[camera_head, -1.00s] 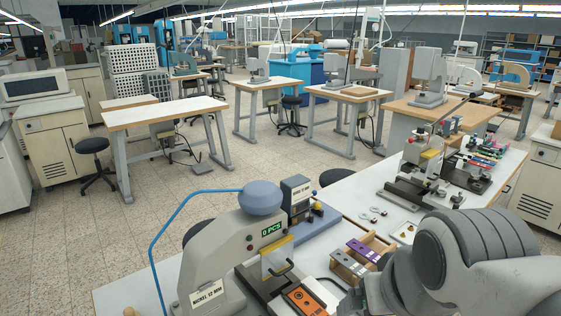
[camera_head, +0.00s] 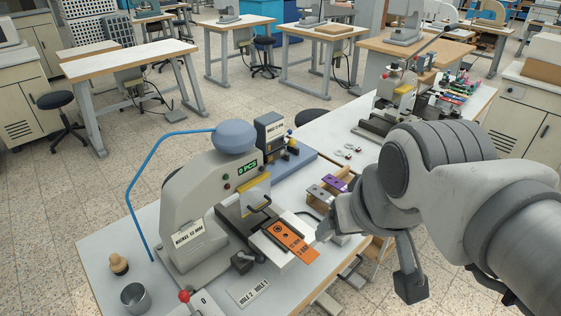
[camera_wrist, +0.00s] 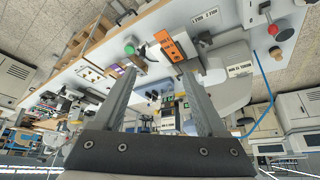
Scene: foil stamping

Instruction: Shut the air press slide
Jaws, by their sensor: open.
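The air press (camera_head: 190,212) is a grey machine with a blue dome, a green "0 PCS" display and a "NICKEL 12 MM" label. Its slide (camera_head: 266,246) sticks out at the front, toward the lower right. An orange piece (camera_head: 291,243) with a dark hole lies on the slide; it also shows in the wrist view (camera_wrist: 176,45). A yellow-edged guard with a black handle (camera_head: 260,204) is above the slide. My gripper (camera_head: 324,234) is just right of the orange piece. In the wrist view my gripper (camera_wrist: 158,68) has its fingers apart with nothing between them.
A wooden tray of grey and purple pieces (camera_head: 327,192) sits right behind my gripper. A red-knobbed device (camera_head: 185,297), a metal cup (camera_head: 134,296) and a "HOLE" label plate (camera_head: 248,292) are at the front. Another machine (camera_head: 385,105) stands farther back on the bench.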

